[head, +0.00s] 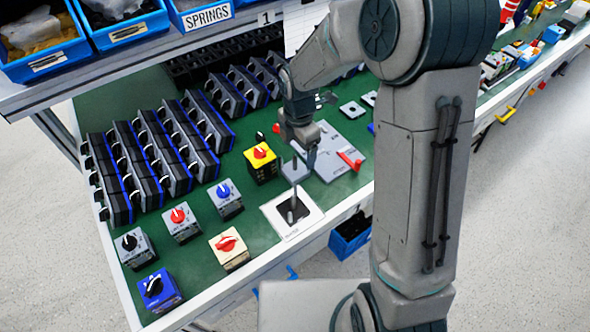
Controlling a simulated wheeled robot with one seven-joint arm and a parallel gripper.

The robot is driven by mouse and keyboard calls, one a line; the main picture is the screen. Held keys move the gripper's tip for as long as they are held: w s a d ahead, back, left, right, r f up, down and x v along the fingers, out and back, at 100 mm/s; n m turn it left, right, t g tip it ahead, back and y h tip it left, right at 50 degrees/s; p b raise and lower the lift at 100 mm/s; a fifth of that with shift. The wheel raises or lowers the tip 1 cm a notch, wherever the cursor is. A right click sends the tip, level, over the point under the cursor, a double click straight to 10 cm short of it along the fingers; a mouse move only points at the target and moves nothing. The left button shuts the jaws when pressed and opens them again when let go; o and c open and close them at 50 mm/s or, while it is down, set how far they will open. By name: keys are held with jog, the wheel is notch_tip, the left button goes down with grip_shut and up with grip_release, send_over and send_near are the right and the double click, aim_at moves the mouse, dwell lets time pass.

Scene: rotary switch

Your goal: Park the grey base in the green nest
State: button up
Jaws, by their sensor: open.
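My gripper (304,146) is open and points down over the grey fixture plate (346,166), near its left edge. A grey square piece (295,170) stands just left of and below my gripper, above a dark post. I cannot tell whether it is the grey base, or whether the fingers touch it. The post rises from a dark opening in a white plate marked TESTER (276,209). I cannot make out a separate green nest; the work mat (206,247) is green, and my arm hides part of the bench.
Several switches stand on the mat, including a yellow one with a red knob (261,163), a cream one (229,250) and a blue one (159,290). Racks of dark switches (150,155) fill the left and back. A red handle (350,160) sits on the fixture plate.

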aim_at(295, 156)
jog(key=shift+a+f+p, duration=0.2)
jog(key=shift+a+f, duration=0.05)
jog(key=shift+f, duration=1.65)
jog(key=shift+a+f+p, duration=0.15)
jog(key=shift+a+f, duration=0.05)
jog(key=shift+f, duration=1.65)
jog(key=c, duration=1.2)
jog(key=shift+r, duration=0.15)
jog(key=shift+r, duration=0.55)
notch_tip(295, 156, up, 3)
jog(key=shift+f, duration=0.15)
jog(key=d+r+b, duration=0.1)
jog(key=d+r, duration=0.6)
jog(key=d, duration=0.4)
jog(key=shift+s+d, duration=0.35)
jog(key=shift+s, duration=0.1)
